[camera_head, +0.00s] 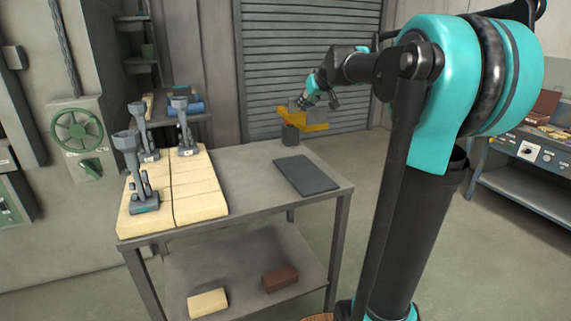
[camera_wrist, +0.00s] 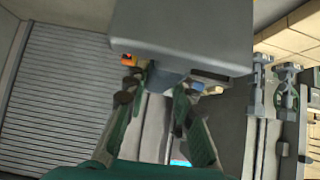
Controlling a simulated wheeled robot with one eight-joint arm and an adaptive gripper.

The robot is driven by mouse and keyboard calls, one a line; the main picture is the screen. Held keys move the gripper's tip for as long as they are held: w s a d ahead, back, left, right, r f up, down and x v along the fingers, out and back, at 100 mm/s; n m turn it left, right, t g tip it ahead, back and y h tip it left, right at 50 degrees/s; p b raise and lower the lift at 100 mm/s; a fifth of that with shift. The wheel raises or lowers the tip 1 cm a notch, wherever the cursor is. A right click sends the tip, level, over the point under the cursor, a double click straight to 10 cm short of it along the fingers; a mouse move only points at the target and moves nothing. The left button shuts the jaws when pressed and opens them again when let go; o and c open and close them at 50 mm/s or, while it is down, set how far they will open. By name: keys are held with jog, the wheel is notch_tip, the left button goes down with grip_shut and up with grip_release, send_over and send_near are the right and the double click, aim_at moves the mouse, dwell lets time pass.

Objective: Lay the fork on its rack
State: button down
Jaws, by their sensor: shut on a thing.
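My gripper (camera_head: 318,101) is above the far right end of the grey table. In the wrist view my fingers (camera_wrist: 160,85) close on a blue-grey part under a large grey block (camera_wrist: 185,35), which hides most of the held thing. A dark grey block (camera_head: 290,135) shows below the yellow piece; I cannot tell whether it stands on the table or belongs to the fork. No rack can be told for certain; a flat dark plate (camera_head: 306,176) lies on the table.
The grey table (camera_head: 255,205) holds pale bricks (camera_head: 200,190) with several grey burner-like stands (camera_head: 143,185) at its left. A pale brick (camera_head: 207,302) and a red brick (camera_head: 280,278) lie on its lower shelf. A roller shutter (camera_head: 305,60) is behind.

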notch_tip(320, 180, down, 20)
jog(key=shift+a+r, duration=0.1)
dwell(0.5)
jog(key=c, duration=1.3)
grip_release()
jog(key=shift+o, duration=0.2)
jog(key=v, duration=1.2)
jog(key=s+f+m+g+h, duration=0.1)
jog(key=s+f+g, duration=0.1)
jog(key=s+f, duration=1)
jog(key=s+f+m+g+h, duration=0.2)
jog(key=s+f+g, duration=0.1)
jog(key=s+f, duration=0.9)
jog(key=s, duration=0.5)
jog(key=shift+s+m, duration=0.25)
jog(key=shift+m, duration=0.05)
